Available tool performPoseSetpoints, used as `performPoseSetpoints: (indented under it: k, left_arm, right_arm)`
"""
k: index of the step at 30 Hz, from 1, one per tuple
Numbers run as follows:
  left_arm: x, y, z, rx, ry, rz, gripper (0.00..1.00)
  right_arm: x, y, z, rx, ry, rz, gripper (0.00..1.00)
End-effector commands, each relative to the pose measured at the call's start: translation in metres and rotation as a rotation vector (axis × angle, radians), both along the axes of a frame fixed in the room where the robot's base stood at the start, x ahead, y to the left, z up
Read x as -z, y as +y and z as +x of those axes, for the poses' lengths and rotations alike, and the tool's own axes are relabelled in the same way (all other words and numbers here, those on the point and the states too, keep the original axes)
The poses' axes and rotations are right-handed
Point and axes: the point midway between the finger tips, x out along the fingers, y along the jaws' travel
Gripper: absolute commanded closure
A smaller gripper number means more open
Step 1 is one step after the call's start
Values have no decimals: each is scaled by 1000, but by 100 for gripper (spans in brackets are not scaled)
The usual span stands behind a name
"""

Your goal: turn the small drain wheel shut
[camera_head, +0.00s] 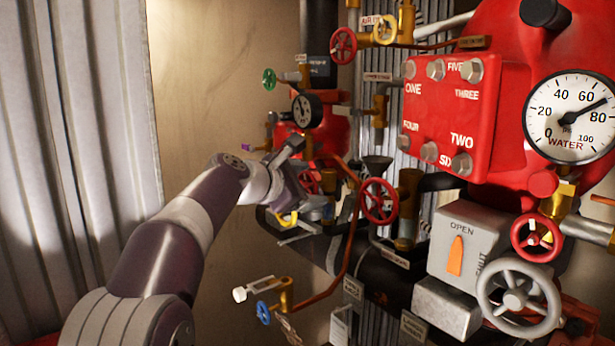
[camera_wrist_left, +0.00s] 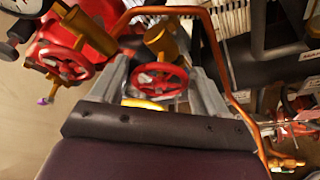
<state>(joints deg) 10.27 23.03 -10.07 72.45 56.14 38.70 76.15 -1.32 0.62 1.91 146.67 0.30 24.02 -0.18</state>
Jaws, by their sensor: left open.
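My left gripper (camera_head: 303,181) reaches in from the left in the head view, at the red valve body. In the left wrist view the gripper (camera_wrist_left: 160,78) is open, one finger on each side of a small red handwheel (camera_wrist_left: 150,80) with a brass stem behind it. Whether the fingers touch its rim cannot be told. This wheel seems to be the red one (camera_head: 308,182) partly hidden by the hand in the head view. No readable label marks it as the drain wheel. A yellow part (camera_wrist_left: 143,104) shows below it. My right gripper is out of view.
Other red wheels stand close by, one to the right (camera_head: 379,201) and one at left in the wrist view (camera_wrist_left: 68,65). A copper-red pipe (camera_head: 347,255) curves past the hand on the right. A blue wheel (camera_head: 263,312) hangs below. The beige wall at left is clear.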

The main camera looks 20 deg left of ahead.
Motion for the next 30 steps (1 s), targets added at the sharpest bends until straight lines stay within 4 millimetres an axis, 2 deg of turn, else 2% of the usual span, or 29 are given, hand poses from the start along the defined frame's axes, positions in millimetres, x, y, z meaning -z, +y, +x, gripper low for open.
performPoseSetpoints:
  k: [8, 9, 11, 12, 22, 30]
  left_arm:
    - [2, -1, 4, -1, -1, 0, 25]
    - [2, -1, 4, -1, -1, 0, 28]
    - [2, -1, 4, -1, -1, 0, 47]
    - [2, -1, 4, -1, -1, 0, 60]
    - [4, -1, 3, -1, -21, 27, 61]
    - [9, -2, 3, 0, -121, 152, 61]
  right_arm:
    - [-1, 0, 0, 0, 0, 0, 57]
    - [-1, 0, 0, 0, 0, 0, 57]
    - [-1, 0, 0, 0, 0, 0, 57]
    - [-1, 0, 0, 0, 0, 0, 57]
    - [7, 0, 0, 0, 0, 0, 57]
    - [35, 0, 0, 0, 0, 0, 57]
